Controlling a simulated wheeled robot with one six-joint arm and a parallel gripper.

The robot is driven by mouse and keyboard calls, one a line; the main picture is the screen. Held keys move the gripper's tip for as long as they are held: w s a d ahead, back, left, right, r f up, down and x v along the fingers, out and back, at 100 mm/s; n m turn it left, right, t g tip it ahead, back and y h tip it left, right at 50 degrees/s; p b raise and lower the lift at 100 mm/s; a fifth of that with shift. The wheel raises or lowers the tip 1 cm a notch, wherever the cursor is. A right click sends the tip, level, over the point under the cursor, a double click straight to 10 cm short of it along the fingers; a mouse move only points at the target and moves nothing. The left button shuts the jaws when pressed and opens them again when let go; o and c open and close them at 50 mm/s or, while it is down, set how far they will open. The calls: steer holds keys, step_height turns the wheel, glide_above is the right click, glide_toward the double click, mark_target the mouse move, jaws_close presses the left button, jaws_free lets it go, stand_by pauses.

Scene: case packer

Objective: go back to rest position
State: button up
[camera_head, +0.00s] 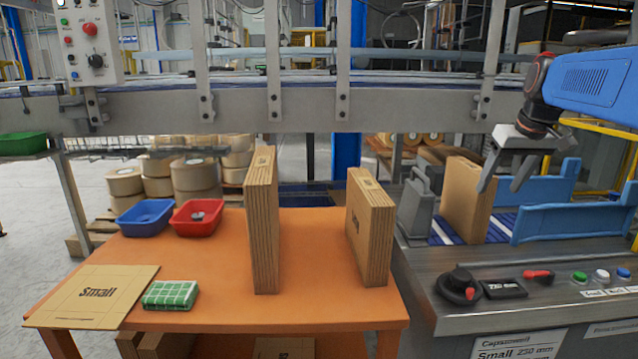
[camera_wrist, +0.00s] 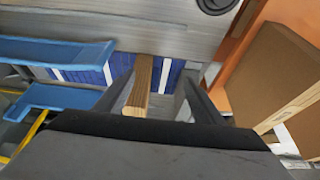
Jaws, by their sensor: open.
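My gripper (camera_head: 507,187) is at the upper right in the head view, on the end of my blue arm. Its fingers are apart, above and around the top of a cardboard stack (camera_head: 466,200) that stands upright in the machine's infeed. In the wrist view the stack's top edge (camera_wrist: 140,88) shows between the two fingers (camera_wrist: 160,100), with gaps on both sides. I cannot tell whether either finger touches it.
Blue guide rails (camera_head: 560,215) stand right of the stack, and a grey block (camera_head: 414,212) stands left. The orange table (camera_head: 215,265) holds two upright cardboard stacks, a flat "Small" sheet (camera_head: 92,295), a green checked cloth (camera_head: 170,294), a blue bin (camera_head: 146,217) and a red bin (camera_head: 196,218).

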steer(key=s+a+f, duration=0.4)
steer(key=s+f, duration=0.3)
steer(key=s, duration=0.3)
steer(key=s+a+f, duration=0.5)
steer(key=s+f, duration=0.3)
steer(key=s, duration=0.2)
steer(key=s+a+f, duration=0.5)
steer(key=s+f, duration=0.2)
steer(key=s, duration=0.3)
steer(key=shift+s+a+f, duration=0.25)
steer(key=shift+s+f, duration=0.15)
